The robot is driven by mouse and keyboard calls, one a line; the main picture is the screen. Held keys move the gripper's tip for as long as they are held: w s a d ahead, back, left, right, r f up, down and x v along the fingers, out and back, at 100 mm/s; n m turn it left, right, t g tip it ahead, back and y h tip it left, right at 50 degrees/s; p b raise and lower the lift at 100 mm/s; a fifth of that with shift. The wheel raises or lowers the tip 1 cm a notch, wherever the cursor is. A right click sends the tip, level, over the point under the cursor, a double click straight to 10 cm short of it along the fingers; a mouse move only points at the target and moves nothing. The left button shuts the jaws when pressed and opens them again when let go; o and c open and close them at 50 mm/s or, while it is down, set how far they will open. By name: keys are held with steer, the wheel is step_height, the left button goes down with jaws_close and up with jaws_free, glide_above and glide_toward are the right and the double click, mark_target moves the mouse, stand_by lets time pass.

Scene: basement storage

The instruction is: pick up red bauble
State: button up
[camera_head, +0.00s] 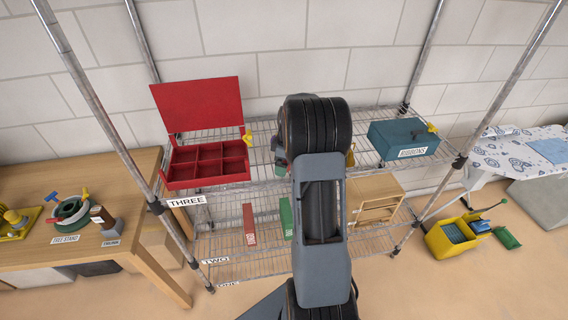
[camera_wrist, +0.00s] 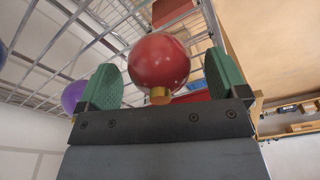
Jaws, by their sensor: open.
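The red bauble (camera_wrist: 158,60), a glossy ball with a gold cap, shows in the wrist view between the two green finger pads of my gripper (camera_wrist: 161,79). My gripper is open. A gap shows between the ball and each pad, wider on the right. I cannot tell whether the ball touches anything behind it. In the head view my own arm hides the bauble and most of my gripper.
A wire shelf (camera_head: 262,188) carries an open red compartment box (camera_head: 208,174) at left and a teal ribbons box (camera_head: 403,139) at right. A purple ball (camera_wrist: 73,96) is left of the gripper in the wrist view. A wooden table (camera_head: 60,185) stands left.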

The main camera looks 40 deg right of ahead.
steer(key=shift+f, duration=0.3)
steer(key=c, duration=0.7)
steer(key=shift+c, duration=0.2)
steer(key=shift+r, duration=0.1)
